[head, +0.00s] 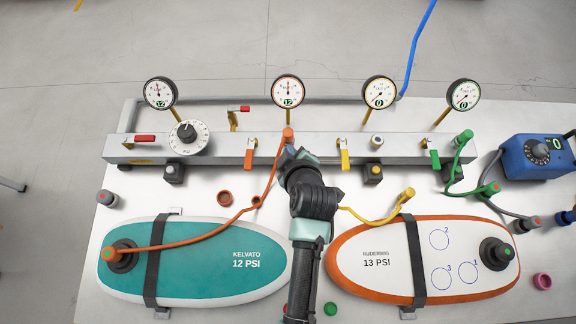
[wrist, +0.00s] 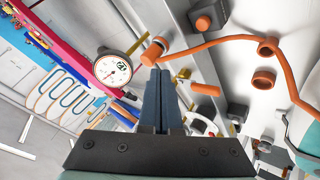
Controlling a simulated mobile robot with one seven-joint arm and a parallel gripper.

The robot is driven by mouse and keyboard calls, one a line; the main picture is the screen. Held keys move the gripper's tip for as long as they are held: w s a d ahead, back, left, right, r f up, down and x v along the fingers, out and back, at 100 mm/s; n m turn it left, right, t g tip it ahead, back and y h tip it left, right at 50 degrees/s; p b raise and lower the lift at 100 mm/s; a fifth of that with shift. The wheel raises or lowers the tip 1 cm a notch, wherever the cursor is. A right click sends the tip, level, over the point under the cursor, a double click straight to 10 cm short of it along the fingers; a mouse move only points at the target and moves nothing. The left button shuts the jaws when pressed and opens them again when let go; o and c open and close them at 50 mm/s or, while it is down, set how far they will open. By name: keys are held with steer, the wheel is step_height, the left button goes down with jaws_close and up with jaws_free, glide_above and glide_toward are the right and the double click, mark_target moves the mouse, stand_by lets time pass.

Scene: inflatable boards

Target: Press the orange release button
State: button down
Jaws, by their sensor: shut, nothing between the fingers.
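In the wrist view, an orange-topped button on a dark block (wrist: 203,23) sits beside the grey manifold, above and right of my fingertips and apart from them. In the head view, I cannot make this button out; my arm covers that part. My gripper (head: 290,148) is shut and empty at the manifold, just in front of the orange hose coupling (head: 288,133). In the wrist view, the shut fingers (wrist: 158,72) point toward that coupling (wrist: 153,51); whether they touch it is unclear. An orange valve lever (head: 249,160) hangs left of my gripper.
The orange hose (head: 262,196) runs to the teal board (head: 200,265). An orange-and-white board (head: 350,280) lies right. Several gauges (head: 288,90) rise behind the manifold. A yellow button block (head: 373,173) and yellow lever (head: 345,160) stand right of my gripper. A blue pump (head: 535,158) stands far right.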

step_height(320, 180, down, 9)
steer(key=b, duration=0.7)
steer(key=shift+r+b, duration=0.1)
steer(key=shift+b, duration=0.25)
stand_by(1.5)
steer(key=shift+f+b, duration=0.35)
steer(key=shift+f, duration=0.05)
steer(key=shift+f+b, duration=0.45)
steer(key=shift+f, duration=0.15)
stand_by(0.5)
stand_by(0.4)
steer(key=shift+r+p, duration=0.85)
steer(key=shift+r, duration=0.15)
